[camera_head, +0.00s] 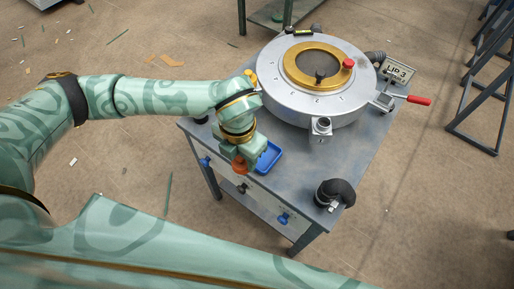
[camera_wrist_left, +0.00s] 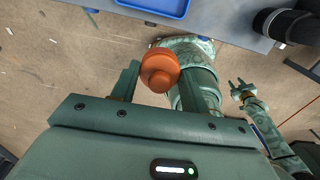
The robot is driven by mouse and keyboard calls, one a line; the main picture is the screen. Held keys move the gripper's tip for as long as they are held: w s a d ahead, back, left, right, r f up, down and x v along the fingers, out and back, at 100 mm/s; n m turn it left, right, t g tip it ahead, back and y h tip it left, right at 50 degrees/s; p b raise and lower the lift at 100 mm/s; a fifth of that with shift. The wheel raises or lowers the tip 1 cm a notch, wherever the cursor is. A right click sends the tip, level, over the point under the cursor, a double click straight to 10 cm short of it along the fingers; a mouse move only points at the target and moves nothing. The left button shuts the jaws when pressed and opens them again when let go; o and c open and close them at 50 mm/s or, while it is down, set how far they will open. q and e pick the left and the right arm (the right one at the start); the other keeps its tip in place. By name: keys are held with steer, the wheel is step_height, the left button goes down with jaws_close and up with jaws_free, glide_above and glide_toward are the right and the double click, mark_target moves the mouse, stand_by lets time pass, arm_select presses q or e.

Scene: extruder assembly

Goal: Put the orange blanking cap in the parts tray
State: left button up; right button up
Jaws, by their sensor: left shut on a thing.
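The orange blanking cap (camera_head: 239,168) is held between the fingers of my left gripper (camera_head: 241,158), near the front edge of the table. In the left wrist view the cap (camera_wrist_left: 158,72) sits between the two green fingers, stepped and round. The blue parts tray (camera_head: 275,160) lies on the table just right of my left gripper, partly hidden by it. In the left wrist view the tray's edge (camera_wrist_left: 150,9) shows at the top, apart from the cap. My right gripper (camera_wrist_left: 241,88) shows small in that view, over the floor, its fingers apart and empty.
A large round metal housing (camera_head: 315,98) with a gold ring fills the back of the table. A red-handled lever (camera_head: 415,100) sticks out on its right. A black elbow pipe (camera_head: 338,192) stands at the front right corner. Bare table lies between tray and elbow.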

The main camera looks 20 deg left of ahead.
arm_select(q)
steer(key=w+f+b, duration=0.1)
steer(key=w+f, duration=0.1)
steer(key=w, duration=0.1)
steer(key=w+f+b, duration=0.1)
steer(key=w+f, duration=0.2)
steer(key=w+f+b, duration=0.1)
steer(key=w+f, duration=0.2)
steer(key=w, duration=0.1)
steer(key=shift+w+d+f, duration=0.1)
steer(key=shift+d, duration=0.2)
step_height(320, 180, down, 3)
steer(key=shift+w+f+b, duration=0.1)
steer(key=shift+f+b, duration=0.1)
steer(key=shift+b, duration=0.55)
steer(key=o, duration=1)
steer(key=shift+f, duration=0.1)
